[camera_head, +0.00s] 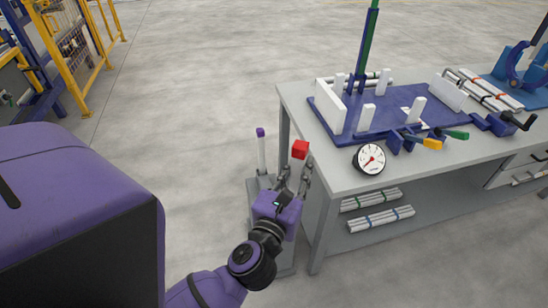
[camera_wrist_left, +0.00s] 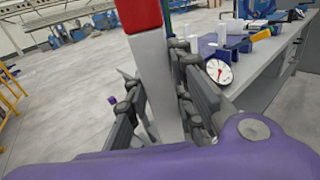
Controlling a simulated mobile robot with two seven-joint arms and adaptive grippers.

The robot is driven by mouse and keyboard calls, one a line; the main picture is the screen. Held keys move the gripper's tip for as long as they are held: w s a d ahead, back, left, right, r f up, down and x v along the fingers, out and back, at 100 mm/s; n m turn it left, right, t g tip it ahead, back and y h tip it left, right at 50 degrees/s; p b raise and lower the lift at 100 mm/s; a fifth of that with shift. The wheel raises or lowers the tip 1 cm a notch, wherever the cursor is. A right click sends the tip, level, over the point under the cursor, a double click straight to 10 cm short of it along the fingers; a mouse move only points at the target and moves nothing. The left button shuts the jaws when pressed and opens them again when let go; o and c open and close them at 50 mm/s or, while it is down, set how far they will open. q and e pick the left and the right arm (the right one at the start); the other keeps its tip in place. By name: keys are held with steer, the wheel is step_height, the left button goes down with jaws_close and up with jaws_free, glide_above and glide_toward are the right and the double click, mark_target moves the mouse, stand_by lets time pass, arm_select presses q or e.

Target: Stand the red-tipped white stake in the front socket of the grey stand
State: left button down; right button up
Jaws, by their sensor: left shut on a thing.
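The red-tipped white stake (camera_head: 299,150) is upright or nearly so in the head view. My left gripper (camera_head: 294,178) is shut on it below the red tip; the stake also shows close up between the fingers in the left wrist view (camera_wrist_left: 157,85). The grey stand (camera_head: 254,185) is beside the workbench, mostly behind my left gripper. A purple-tipped white stake (camera_head: 261,150) stands upright at the stand's rear. The front socket and the red-tipped stake's lower end are hidden, so I cannot tell whether the stake is in the socket. My right gripper is out of view.
A grey workbench (camera_head: 340,180) is close on the right, carrying a blue fixture (camera_head: 380,122) with white blocks and a round gauge (camera_head: 369,159). Pipe bundles (camera_head: 381,218) lie on its lower shelf. Open floor (camera_head: 200,110) lies left of and behind the stand.

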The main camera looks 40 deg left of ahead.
arm_select(q)
steer(key=w+a+f+n+g+y+b, duration=0.65)
steer(key=w+a+f+y, duration=0.35)
steer(key=w+a+f, duration=0.4)
step_height(320, 180, down, 16)
steer(key=s+b, duration=0.1)
steer(key=b, duration=1)
steer(key=shift+s+a+r+n+t, duration=0.15)
steer(key=shift+a+r+n+t, duration=0.05)
steer(key=shift+n+t, duration=0.2)
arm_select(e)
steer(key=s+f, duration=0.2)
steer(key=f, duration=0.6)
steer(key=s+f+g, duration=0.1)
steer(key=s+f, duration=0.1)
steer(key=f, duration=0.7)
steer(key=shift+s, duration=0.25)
arm_select(q)
steer(key=c, duration=1.5)
jaws_free()
steer(key=shift+o, duration=0.3)
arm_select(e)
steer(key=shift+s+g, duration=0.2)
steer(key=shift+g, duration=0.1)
arm_select(q)
steer(key=shift+f, duration=0.1)
